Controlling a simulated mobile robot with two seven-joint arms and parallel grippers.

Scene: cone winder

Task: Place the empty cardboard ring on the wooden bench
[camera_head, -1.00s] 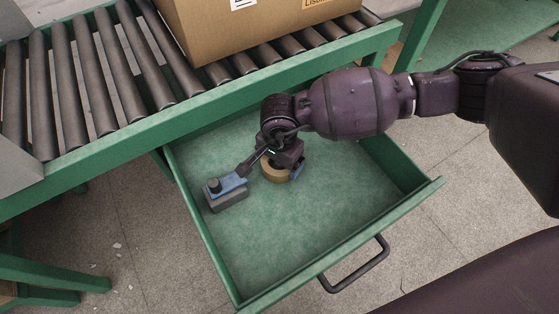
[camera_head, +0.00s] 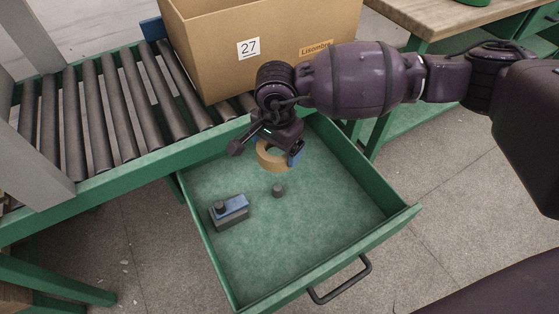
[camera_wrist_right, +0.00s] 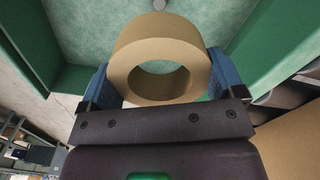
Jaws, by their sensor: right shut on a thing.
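The cardboard ring (camera_head: 270,157) is tan and hollow. My right gripper (camera_head: 278,152) is shut on it and holds it above the open drawer. In the right wrist view the ring (camera_wrist_right: 126,60) sits between the blue fingers of the right gripper (camera_wrist_right: 160,80), its round opening facing the camera. The wooden bench (camera_head: 425,17) stands at the top right of the head view, and only part of its top shows. My left gripper is not in view.
The green drawer (camera_head: 325,248) holds a blue and grey block-like tool (camera_head: 229,212) and a small grey cylinder (camera_head: 278,190). A large cardboard box (camera_head: 215,50) stands on the roller conveyor (camera_head: 107,125). A green object (camera_head: 474,2) is on the bench.

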